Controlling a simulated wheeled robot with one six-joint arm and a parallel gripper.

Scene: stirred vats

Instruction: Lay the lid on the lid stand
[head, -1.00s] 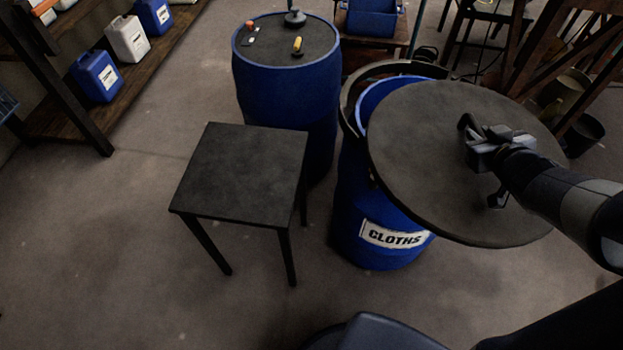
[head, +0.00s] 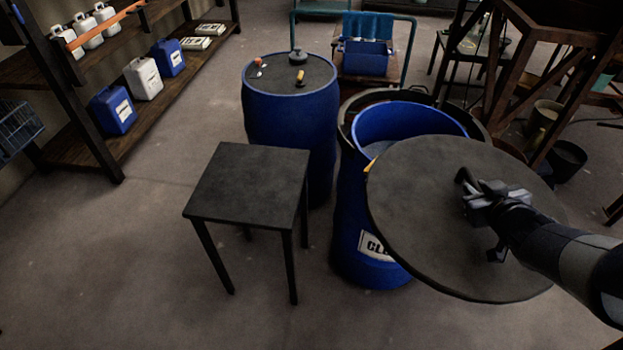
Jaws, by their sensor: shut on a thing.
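The lid (head: 420,210) is a large round dark disc in the head view's right half. My gripper (head: 485,205) is shut on the lid's handle, near the middle of its top. The lid is held in the air, in front of and partly over the view of an open blue vat (head: 350,225) whose label is half hidden. The lid's underside is hidden. A low square dark table (head: 250,180), which looks like the lid stand, is to the left of the lid. Its top is bare and apart from the lid.
A closed blue drum (head: 290,125) with small items on top stands behind the stand. A shelf with jugs (head: 113,110) is at the left. A cart with a blue bin (head: 365,58) stands at the back. The floor left of the stand is clear.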

